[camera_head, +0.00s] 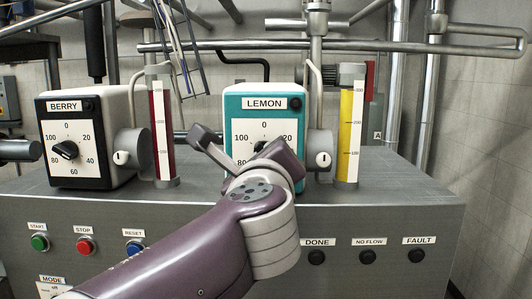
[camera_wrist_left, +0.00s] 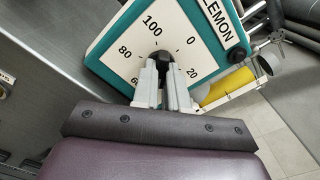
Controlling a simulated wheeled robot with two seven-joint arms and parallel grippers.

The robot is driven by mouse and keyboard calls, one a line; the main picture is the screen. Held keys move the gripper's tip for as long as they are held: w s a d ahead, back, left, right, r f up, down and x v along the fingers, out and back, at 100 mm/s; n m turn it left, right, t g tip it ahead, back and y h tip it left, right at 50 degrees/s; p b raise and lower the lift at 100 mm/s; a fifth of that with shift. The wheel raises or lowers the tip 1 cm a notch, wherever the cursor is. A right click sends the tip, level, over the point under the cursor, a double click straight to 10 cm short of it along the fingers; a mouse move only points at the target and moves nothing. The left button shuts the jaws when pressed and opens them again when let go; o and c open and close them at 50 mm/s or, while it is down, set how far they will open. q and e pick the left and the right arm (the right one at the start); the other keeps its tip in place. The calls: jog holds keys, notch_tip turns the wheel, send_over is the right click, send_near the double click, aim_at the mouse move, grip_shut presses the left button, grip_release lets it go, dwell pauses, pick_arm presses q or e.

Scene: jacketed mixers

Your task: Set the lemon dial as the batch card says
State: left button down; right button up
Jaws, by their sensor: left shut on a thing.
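The lemon box (camera_head: 235,103) is teal with a white dial face marked 0, 20, 80 and 100 in the head view. Its black dial knob (camera_head: 260,146) is largely hidden by my left wrist. In the left wrist view, the lemon box (camera_wrist_left: 110,38) shows tilted, and my left gripper (camera_wrist_left: 163,72) is shut on the knob (camera_wrist_left: 161,57) at the centre of the dial face. The knob's pointer is mostly covered, so its exact setting cannot be read. No batch card is readable in these views. My right gripper is not in view.
The berry box (camera_head: 88,103) with its own black knob (camera_head: 66,150) stands at left. A red sight tube (camera_head: 162,130) and a yellow one (camera_head: 350,130) stand beside the boxes. Start, stop and reset buttons (camera_head: 86,246) and done, no-flow and fault lamps (camera_head: 367,257) line the front panel.

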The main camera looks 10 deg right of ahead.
pick_arm(q)
jog(key=shift+a+m+p, duration=0.1)
jog(key=shift+m+p, duration=1.2)
jog(key=shift+m, duration=2.4)
jog(key=c, duration=1.2)
grip_release()
jog(key=shift+w, duration=0.1)
jog(key=shift+o, duration=0.2)
jog(key=shift+f, duration=0.1)
